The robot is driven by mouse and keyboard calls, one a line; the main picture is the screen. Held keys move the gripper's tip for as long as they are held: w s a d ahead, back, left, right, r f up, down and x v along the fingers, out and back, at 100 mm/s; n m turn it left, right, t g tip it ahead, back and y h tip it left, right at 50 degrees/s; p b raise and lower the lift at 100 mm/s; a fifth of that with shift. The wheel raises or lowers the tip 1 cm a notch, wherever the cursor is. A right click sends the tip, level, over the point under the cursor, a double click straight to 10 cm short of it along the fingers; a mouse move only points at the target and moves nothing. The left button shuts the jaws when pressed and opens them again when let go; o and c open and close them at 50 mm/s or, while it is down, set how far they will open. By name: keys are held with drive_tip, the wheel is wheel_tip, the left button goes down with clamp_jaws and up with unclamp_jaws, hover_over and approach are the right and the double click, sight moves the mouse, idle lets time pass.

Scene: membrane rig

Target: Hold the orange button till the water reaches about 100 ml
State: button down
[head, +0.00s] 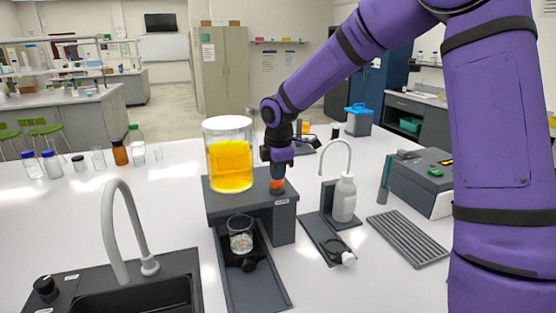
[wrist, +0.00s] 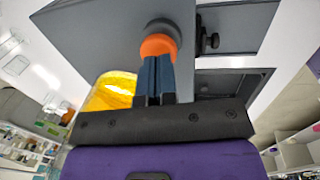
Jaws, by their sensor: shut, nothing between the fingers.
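The orange button (head: 277,184) sits on top of the dark grey rig (head: 285,225), at its right end. My gripper (head: 277,174) points down right over the button, its fingers shut with nothing between them. In the wrist view the orange button (wrist: 158,46) shows at the tips of my gripper (wrist: 157,62); they look to be touching it, but how far it is pressed I cannot tell. A clear cylinder with yellow liquid (head: 230,170) stands on the rig. A glass beaker (head: 241,240) stands below in front; its water level and marks are too small to read.
A dark sink with a grey tap (head: 125,230) is at the front left. A white wash bottle (head: 344,198) on a stand and a slotted grey rack (head: 407,239) are to the right. A grey instrument (head: 425,180) stands behind the rack. Several bottles line the left back.

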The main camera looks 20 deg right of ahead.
drive_tip(key=shift+f, duration=0.4)
